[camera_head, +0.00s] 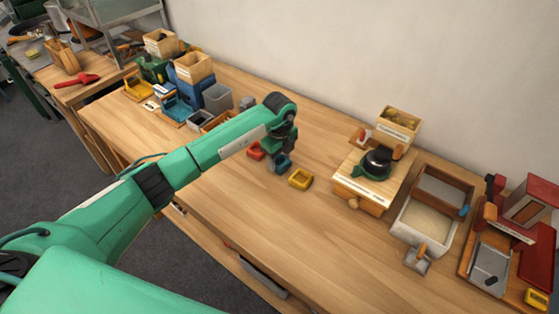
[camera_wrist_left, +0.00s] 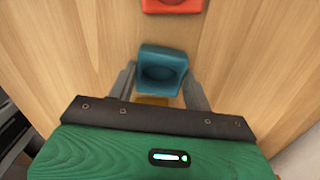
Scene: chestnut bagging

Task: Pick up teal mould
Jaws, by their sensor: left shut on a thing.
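The teal mould (camera_wrist_left: 161,68) is a small block with a rounded hollow, held between the two grey fingers of my left gripper (camera_wrist_left: 160,82) in the left wrist view. In the head view my left gripper (camera_head: 281,154) points down over the table, with the teal mould (camera_head: 279,165) at its tips. It looks slightly tilted in the wrist view; whether it touches the table I cannot tell. A red mould (camera_head: 256,150) lies just left of it and a yellow mould (camera_head: 301,179) just right, both on the table. My right gripper is out of view.
The wooden table (camera_head: 240,215) is clear in front of the moulds. To the right stand a wooden block stand (camera_head: 362,190) with a dark green pot (camera_head: 377,163) and a sand-coloured tray (camera_head: 425,216). Several boxes and a grey bin (camera_head: 217,98) stand at the back left.

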